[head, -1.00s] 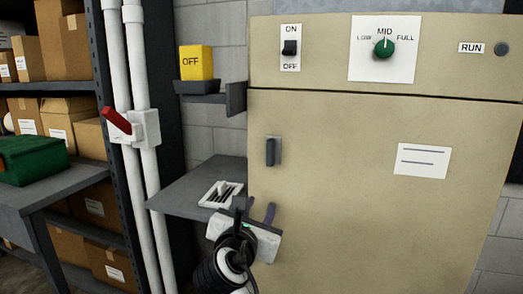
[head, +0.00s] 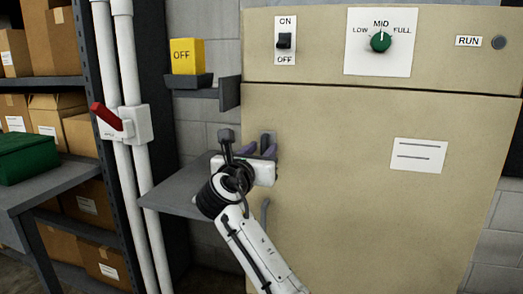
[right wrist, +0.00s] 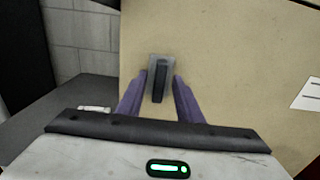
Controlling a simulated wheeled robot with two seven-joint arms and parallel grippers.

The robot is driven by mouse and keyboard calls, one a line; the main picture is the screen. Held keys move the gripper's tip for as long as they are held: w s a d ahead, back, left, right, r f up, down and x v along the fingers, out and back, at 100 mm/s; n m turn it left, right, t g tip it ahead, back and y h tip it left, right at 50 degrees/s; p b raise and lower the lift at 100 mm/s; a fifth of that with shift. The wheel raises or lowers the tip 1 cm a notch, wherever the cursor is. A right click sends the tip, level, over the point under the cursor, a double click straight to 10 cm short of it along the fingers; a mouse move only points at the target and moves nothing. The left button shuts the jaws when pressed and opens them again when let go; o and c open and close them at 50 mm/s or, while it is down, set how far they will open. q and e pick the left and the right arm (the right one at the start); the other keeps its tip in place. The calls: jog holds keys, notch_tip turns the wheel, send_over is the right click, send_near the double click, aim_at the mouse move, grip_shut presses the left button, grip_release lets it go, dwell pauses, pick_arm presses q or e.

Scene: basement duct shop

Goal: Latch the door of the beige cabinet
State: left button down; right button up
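The beige cabinet (head: 350,210) has its door (head: 340,130) closed against the frame, as far as the head view shows. The door's dark latch handle (right wrist: 159,82) stands upright on a grey plate in the right wrist view. In the head view it is mostly hidden behind my right gripper (head: 260,147). The right gripper also shows in the right wrist view (right wrist: 159,90), its two purple fingers apart, one on each side of the handle's lower part. Gaps show between the fingers and the handle. My left gripper is out of view.
A grey shelf (head: 180,200) juts out left of the door, below the gripper. A smaller shelf holds a yellow OFF block (head: 187,57). White pipes with a red lever (head: 107,115) run further left. The ON/OFF switch (head: 284,41) and green dial (head: 380,41) sit above the door.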

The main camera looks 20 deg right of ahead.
grip_shut()
